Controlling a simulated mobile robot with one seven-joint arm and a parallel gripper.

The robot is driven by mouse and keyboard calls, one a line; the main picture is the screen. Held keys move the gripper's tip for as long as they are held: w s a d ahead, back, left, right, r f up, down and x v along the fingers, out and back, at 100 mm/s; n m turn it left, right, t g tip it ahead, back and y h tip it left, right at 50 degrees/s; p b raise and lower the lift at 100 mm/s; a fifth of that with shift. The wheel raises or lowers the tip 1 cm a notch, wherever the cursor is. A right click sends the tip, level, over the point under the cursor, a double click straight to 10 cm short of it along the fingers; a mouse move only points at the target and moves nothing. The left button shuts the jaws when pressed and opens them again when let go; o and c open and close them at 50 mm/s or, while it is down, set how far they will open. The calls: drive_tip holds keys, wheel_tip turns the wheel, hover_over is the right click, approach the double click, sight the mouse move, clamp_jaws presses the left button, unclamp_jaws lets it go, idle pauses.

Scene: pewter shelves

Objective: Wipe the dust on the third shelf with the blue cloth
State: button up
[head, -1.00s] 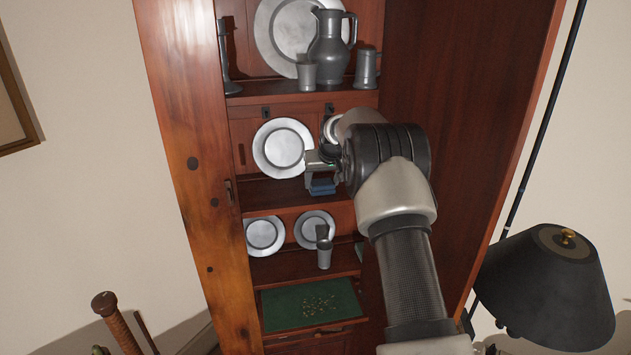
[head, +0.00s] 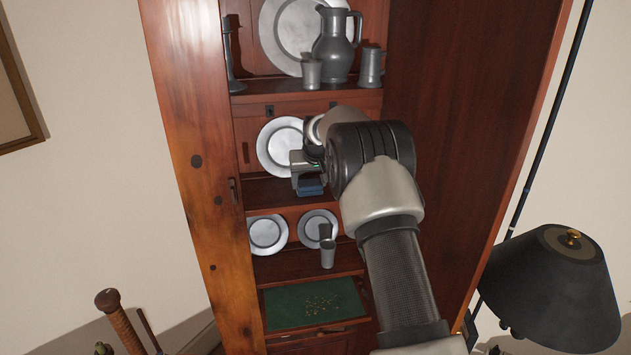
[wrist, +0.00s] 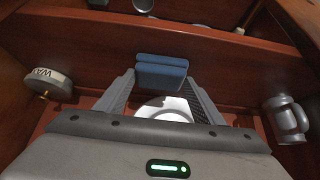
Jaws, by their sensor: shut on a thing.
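My gripper (head: 309,181) is shut on the folded blue cloth (head: 311,188) in the middle compartment of the cabinet, in front of a pewter plate (head: 282,146). In the wrist view the cloth (wrist: 161,73) shows between the fingertips of my gripper (wrist: 160,82). The cloth is low, near the middle shelf board (head: 268,192); I cannot tell whether it touches it. I cannot make out dust on this board. My arm hides the right part of the compartment.
Above stand a pitcher (head: 336,45), cup (head: 311,73) and tankard (head: 370,68). Below are two plates and a cup (head: 327,254). The wrist view shows a round tin (wrist: 48,83) left and a tankard (wrist: 288,120) right. Cabinet side walls bound both sides.

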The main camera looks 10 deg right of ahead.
drive_tip(key=shift+a, duration=4.6)
drive_tip(key=shift+p, duration=0.3)
wheel_tip(320, 180, up, 6)
drive_tip(key=p, duration=0.3)
drive_tip(key=shift+p, duration=0.4)
wheel_tip(320, 180, up, 3)
drive_tip(key=shift+r+p, duration=0.1)
drive_tip(key=shift+p, duration=0.9)
